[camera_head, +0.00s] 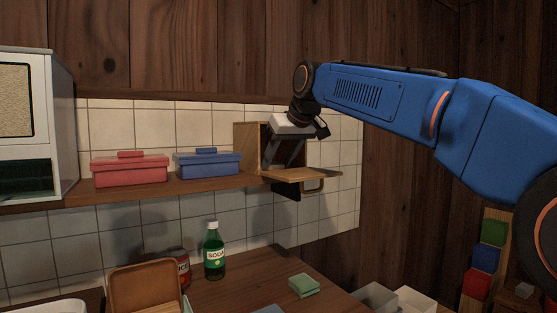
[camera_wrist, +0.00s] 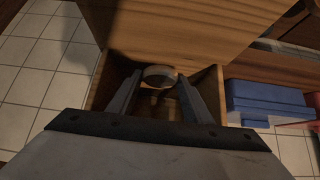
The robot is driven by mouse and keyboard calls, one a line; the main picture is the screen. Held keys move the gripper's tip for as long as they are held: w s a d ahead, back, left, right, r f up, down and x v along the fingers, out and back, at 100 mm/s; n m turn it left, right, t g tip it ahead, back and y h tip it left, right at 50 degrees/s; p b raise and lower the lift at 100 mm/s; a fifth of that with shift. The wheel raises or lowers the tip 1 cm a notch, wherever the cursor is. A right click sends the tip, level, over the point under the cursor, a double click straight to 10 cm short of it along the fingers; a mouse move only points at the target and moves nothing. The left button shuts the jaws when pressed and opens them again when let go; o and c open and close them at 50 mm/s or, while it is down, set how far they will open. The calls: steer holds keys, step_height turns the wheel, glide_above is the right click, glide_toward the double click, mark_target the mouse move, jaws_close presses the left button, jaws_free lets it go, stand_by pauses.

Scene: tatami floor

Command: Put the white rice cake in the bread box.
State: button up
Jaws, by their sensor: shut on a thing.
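The wooden bread box (camera_head: 248,143) stands at the right end of the wall shelf, its front flap (camera_head: 305,175) lowered open with a dark handle under it. My gripper (camera_head: 283,163) reaches down into the open front. In the wrist view my gripper (camera_wrist: 160,88) has its fingers between the box's side walls (camera_wrist: 213,88), shut on the pale round rice cake (camera_wrist: 160,73). The rice cake is at the fingertips, within the box opening. I cannot tell whether it touches the box floor. The rice cake cannot be made out in the head view.
A blue lidded box (camera_head: 207,164) and a red lidded box (camera_head: 130,170) sit left on the shelf (camera_head: 150,188). A white cabinet (camera_head: 60,120) stands further left. Below, the counter (camera_head: 245,285) holds a green soda bottle (camera_head: 214,255), a can and a green block (camera_head: 303,285).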

steer(key=o, duration=1.1)
steer(key=shift+f, duration=0.1)
steer(key=shift+r, duration=0.2)
steer(key=v, duration=1.2)
steer(key=shift+s+f, duration=0.1)
steer(key=shift+d, duration=0.1)
